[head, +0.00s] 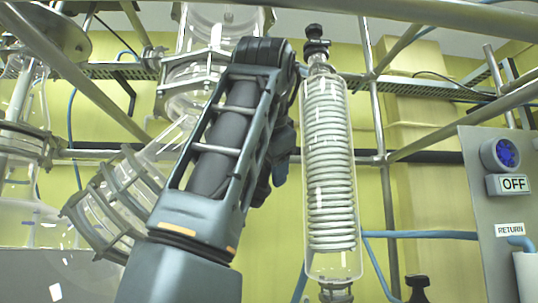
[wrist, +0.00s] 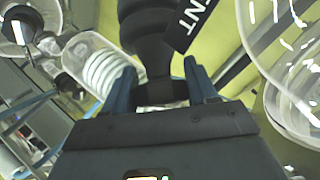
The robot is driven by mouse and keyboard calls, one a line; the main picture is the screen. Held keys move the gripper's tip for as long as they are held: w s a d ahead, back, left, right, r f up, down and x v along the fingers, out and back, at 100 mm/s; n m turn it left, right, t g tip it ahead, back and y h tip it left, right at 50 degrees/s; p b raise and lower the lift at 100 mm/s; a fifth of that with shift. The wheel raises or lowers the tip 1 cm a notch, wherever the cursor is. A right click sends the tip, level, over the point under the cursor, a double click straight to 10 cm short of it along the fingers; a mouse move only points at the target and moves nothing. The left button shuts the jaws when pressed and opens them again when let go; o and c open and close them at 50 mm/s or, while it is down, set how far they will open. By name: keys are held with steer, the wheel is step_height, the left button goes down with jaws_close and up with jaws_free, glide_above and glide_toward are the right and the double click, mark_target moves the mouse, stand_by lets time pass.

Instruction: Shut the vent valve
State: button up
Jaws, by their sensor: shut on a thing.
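The vent valve shows in the wrist view as a thick black ribbed body with a black handle (wrist: 150,45). A black tag (wrist: 190,25) beside it has white letters, of which only "NT" can be read. My gripper (wrist: 160,75) has one blue finger on each side of the lower part of this black handle and is shut on it. The valve's far end is cut off by the top of the picture. In the head view my arm hides the fingertips and the valve they hold.
A glass coil condenser (head: 330,170) with a black-topped fitting (head: 316,45) stands right of my arm. Glass vessels (head: 110,210) are at the left. Metal rails (head: 380,120) frame the space. A grey panel (head: 490,220) with an "OFF" label is at the right.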

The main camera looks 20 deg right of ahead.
steer(key=shift+m+g, duration=0.7)
steer(key=shift+m, duration=0.1)
steer(key=o, duration=1)
steer(key=shift+c, duration=0.2)
steer(key=shift+r, duration=0.1)
steer(key=shift+r, duration=0.3)
steer(key=r, duration=0.2)
steer(key=d+r+b, duration=0.1)
steer(key=shift+s+r, duration=0.2)
steer(key=shift+r, duration=0.2)
steer(key=s+d+r, duration=0.2)
steer(key=d, duration=0.1)
steer(key=s+d+r+b, duration=0.1)
steer(key=d+r, duration=0.1)
steer(key=d, duration=0.1)
steer(key=s+d+r+b, duration=0.1)
steer(key=s+d+r, duration=0.1)
steer(key=d, duration=0.1)
steer(key=shift+s+r, duration=0.2)
steer(key=shift+s, duration=0.1)
